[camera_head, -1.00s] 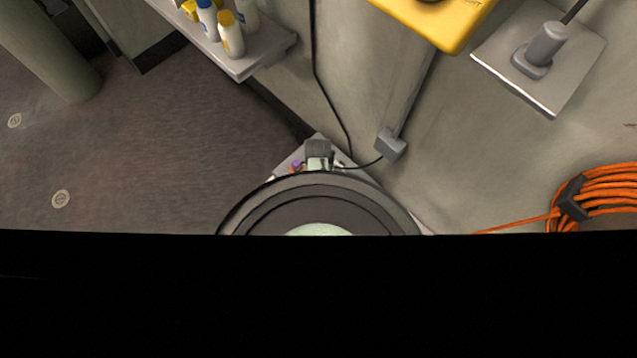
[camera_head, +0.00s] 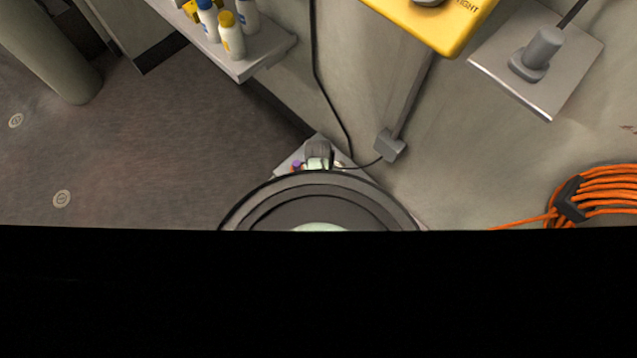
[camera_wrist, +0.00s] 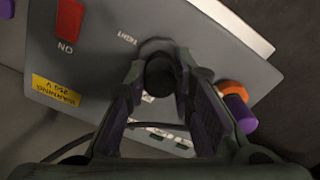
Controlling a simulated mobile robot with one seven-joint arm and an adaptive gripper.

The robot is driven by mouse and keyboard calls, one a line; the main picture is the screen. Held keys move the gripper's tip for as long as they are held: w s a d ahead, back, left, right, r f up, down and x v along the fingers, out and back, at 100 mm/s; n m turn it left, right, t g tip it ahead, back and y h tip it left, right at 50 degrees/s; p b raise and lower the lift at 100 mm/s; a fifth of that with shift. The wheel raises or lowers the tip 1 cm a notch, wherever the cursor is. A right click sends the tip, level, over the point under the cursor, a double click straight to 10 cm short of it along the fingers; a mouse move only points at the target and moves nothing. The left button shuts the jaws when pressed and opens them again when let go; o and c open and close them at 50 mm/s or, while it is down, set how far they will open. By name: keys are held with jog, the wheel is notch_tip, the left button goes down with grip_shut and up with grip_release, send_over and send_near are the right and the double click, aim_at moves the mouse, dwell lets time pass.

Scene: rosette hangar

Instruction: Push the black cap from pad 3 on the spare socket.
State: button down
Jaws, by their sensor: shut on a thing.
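In the wrist view, my gripper (camera_wrist: 157,92) is shut on a dark round part, which looks like the black cap (camera_wrist: 160,76). Its fingers are on either side of the cap, in front of a grey panel (camera_wrist: 100,50). A dark round shape (camera_wrist: 155,46) lies just behind the cap, by the lettering "TIGHT"; it may be the spare socket. I cannot tell whether the cap touches it. No pad 3 can be made out. In the head view, my gripper cannot be made out.
The panel has a red switch (camera_wrist: 69,20) marked "ON" and a yellow warning label (camera_wrist: 56,91). A purple and orange knob-like part (camera_wrist: 240,113) is right of my gripper. The head view shows a bottle shelf (camera_head: 255,58), a yellow box (camera_head: 430,22) and an orange cable coil (camera_head: 605,193).

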jog(key=shift+f, duration=0.5)
dwell(1.0)
jog(key=c, duration=1.3)
grip_release()
notch_tip(320, 180, up, 12)
jog(key=shift+r, duration=0.1)
